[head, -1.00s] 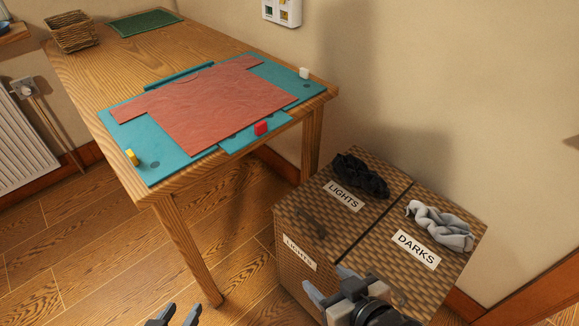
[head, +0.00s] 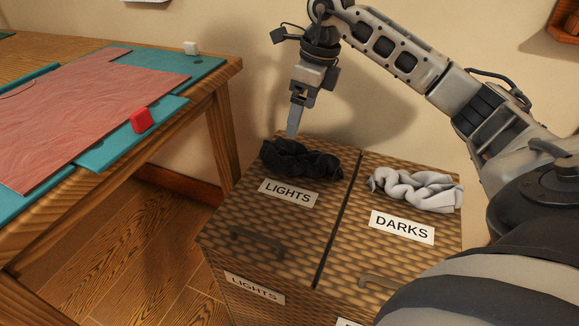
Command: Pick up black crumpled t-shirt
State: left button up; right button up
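The black crumpled t-shirt (head: 300,160) lies in a heap on the lid of the wicker hamper labelled LIGHTS (head: 262,215). My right gripper (head: 293,118) points down just above the back left part of the shirt. Its fingertips look close to the cloth, but I cannot tell whether they touch it. The fingers are seen edge-on, so their opening does not show. My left gripper is out of view.
A white crumpled garment (head: 418,189) lies on the adjoining DARKS hamper (head: 400,255). The wall is close behind the hampers.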

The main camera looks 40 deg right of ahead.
aim_at(303, 144)
jog(key=shift+d+f+h+b, duration=0.15)
jog(key=shift+d+f+h, duration=0.1)
jog(key=shift+d, duration=0.3)
jog(key=shift+d+f+h+b, duration=0.15)
jog(key=shift+d+f, duration=0.05)
jog(key=shift+d, duration=0.3)
jog(key=f, duration=0.2)
jog(key=f+b, duration=0.1)
jog(key=f, duration=0.2)
jog(key=w+f+b, duration=0.1)
jog(key=f, duration=0.2)
jog(key=shift+a, duration=0.35)
jog(key=shift+w+f+b, duration=0.1)
jog(key=shift+f+b, duration=0.25)
jog(key=shift+f, duration=0.15)
jog(key=f+b, duration=0.1)
jog(key=f, duration=0.1)
jog(key=f+b, duration=0.1)
jog(key=f, duration=0.2)
jog(key=shift+w, duration=0.2)
jog(key=shift+f, duration=0.15)
jog(key=c, duration=1.1)
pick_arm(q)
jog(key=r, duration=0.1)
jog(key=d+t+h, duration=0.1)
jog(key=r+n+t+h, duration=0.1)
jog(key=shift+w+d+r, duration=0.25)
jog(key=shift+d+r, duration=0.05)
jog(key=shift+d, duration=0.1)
